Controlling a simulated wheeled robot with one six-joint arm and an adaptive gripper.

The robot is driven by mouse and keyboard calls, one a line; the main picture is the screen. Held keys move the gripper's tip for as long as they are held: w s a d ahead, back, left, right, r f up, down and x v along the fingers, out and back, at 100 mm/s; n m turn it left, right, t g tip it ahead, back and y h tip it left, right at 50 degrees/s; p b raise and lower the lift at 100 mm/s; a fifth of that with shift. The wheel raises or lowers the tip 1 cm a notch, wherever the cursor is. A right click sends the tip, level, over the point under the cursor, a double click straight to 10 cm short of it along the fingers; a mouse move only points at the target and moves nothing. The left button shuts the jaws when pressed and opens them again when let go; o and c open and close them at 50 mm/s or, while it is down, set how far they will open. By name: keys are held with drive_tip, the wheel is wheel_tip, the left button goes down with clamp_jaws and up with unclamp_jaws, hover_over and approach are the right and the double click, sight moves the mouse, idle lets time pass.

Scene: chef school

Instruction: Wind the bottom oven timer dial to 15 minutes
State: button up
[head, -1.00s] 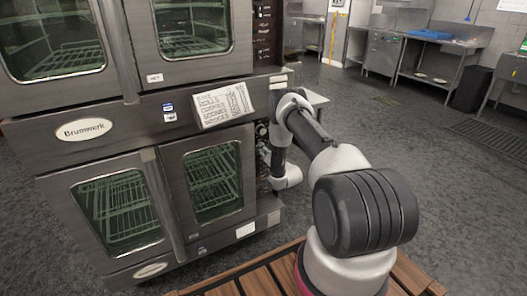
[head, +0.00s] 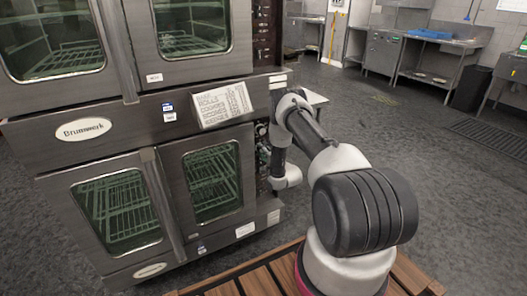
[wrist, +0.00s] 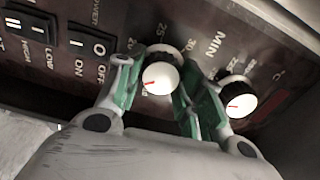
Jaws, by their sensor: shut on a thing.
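The bottom oven (head: 112,212) of a steel double-stack unit has its control panel along its right edge, mostly hidden behind my arm in the head view. In the wrist view the timer dial (wrist: 161,78), a dark knob with a white cap and a short red mark, sits beside MIN lettering and the numbers 20, 25 and 30. The red mark points roughly left in that picture. My gripper (wrist: 154,92) has its green-padded fingers on both sides of this dial and is shut on it. The exact reading is too small to tell.
A second white-capped dial (wrist: 239,98) sits close to the right of my right finger. Black rocker switches (wrist: 90,42) are on the left of the panel. A recipe card (head: 222,103) is on the oven front. Open floor (head: 385,130) lies to the right.

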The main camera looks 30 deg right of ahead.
drive_tip(key=shift+m, duration=0.6)
drive_tip(key=o, duration=1)
drive_tip(key=s, duration=1.2)
drive_tip(key=shift+d, duration=0.2)
